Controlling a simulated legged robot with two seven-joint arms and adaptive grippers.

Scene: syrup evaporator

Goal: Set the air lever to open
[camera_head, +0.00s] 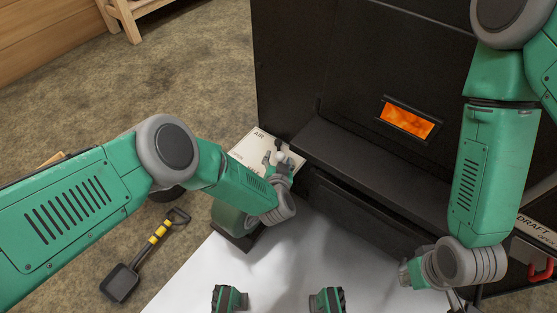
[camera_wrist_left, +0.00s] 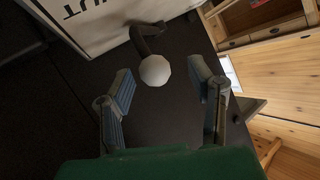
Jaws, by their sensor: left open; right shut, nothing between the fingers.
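The air lever has a round white knob (camera_head: 281,156) beside a pale plate marked AIR (camera_head: 262,138), on the left side of the black evaporator front. In the left wrist view the knob (camera_wrist_left: 154,70) sits on a dark bent arm (camera_wrist_left: 149,41), near a white plate (camera_wrist_left: 90,22) whose visible letters end in "UT". My left gripper (camera_head: 276,168) is at the lever. Its two fingers (camera_wrist_left: 160,70) are open on either side of the knob, with gaps showing. My right gripper (camera_head: 457,301) is low at the right, partly cut off by the frame, shut and empty.
The black evaporator (camera_head: 350,70) with a glowing window (camera_head: 407,121) fills the right. A DRAFT plate (camera_head: 537,229) and red handle (camera_head: 541,270) are at the far right. A shovel (camera_head: 120,282) lies on the floor at left. A wooden stand (camera_head: 130,15) is behind.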

